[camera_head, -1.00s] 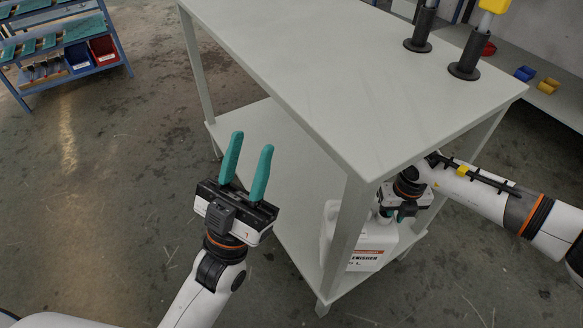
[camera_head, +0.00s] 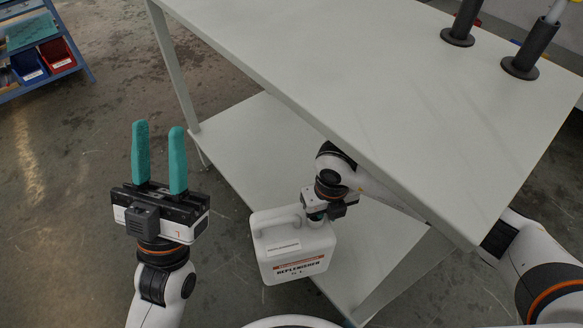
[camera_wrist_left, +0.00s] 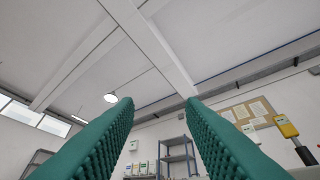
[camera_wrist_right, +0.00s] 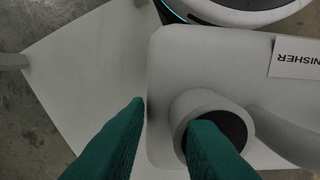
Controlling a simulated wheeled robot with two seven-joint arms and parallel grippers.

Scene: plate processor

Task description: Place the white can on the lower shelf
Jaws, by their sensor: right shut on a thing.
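The white can (camera_head: 288,248), a jug with a "REPLENISHER" label, is upright at the front edge of the lower shelf (camera_head: 235,135). Part of it overlaps the floor in the head view; whether its base touches the shelf I cannot tell. My right gripper (camera_head: 316,216) is shut on the can near its neck, reaching in beneath the table top. The right wrist view shows the can (camera_wrist_right: 190,60) close up, with one teal finger across its round opening. My left gripper (camera_head: 159,135) is open and empty, fingers pointing up, left of the shelf.
The table top (camera_head: 330,80) hangs over the lower shelf and my right arm. Black cylindrical holders (camera_head: 525,55) stand on it at the back right. A table leg (camera_head: 172,68) stands at the left. The shelf's left part is bare. A blue rack (camera_head: 45,70) with bins stands far left.

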